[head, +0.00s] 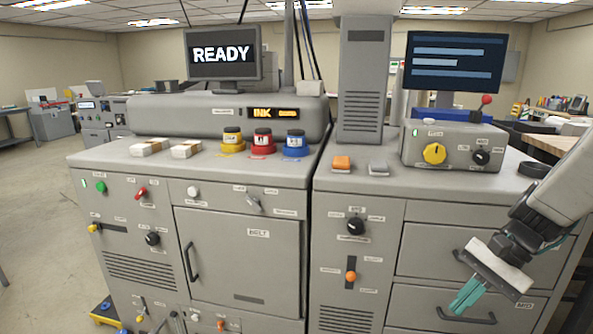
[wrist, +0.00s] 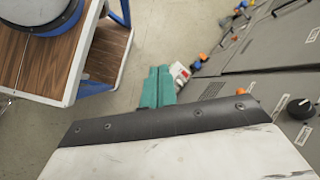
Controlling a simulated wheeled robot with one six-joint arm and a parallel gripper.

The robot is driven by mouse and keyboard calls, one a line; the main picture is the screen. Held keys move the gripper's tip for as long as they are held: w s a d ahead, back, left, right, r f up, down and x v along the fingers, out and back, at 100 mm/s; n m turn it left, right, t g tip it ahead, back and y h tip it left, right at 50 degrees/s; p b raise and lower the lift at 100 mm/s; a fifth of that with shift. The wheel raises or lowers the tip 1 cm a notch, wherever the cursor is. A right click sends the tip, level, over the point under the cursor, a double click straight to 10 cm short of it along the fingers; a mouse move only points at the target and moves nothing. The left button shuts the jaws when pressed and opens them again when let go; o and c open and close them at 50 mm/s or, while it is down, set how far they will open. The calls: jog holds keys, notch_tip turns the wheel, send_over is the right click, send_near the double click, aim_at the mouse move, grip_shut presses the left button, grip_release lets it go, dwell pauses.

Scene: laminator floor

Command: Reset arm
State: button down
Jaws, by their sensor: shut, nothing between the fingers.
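My gripper (head: 467,297) hangs at the lower right in the head view, in front of the right-hand cabinet's drawers. Its teal fingers are shut together with nothing between them. In the wrist view the teal fingers (wrist: 157,88) point down over the grey floor, beyond the white and black wrist plate. My arm comes in from the right edge of the head view and tilts down to the left.
The grey machine (head: 240,240) and the right-hand cabinet (head: 420,220) fill the front, with knobs and handles. Yellow, red and blue ink pots (head: 262,143) stand on top. A wood-topped cart (wrist: 40,70) stands left in the wrist view. Floor is open at left.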

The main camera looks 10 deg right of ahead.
jog(key=s+a+r+n+t+h, duration=0.1)
jog(key=s+a+r+n+h, duration=0.6)
jog(key=s+a+r+n, duration=0.2)
jog(key=a+n, duration=0.2)
jog(key=shift+a+t, duration=0.3)
jog(key=shift+d+r, duration=0.1)
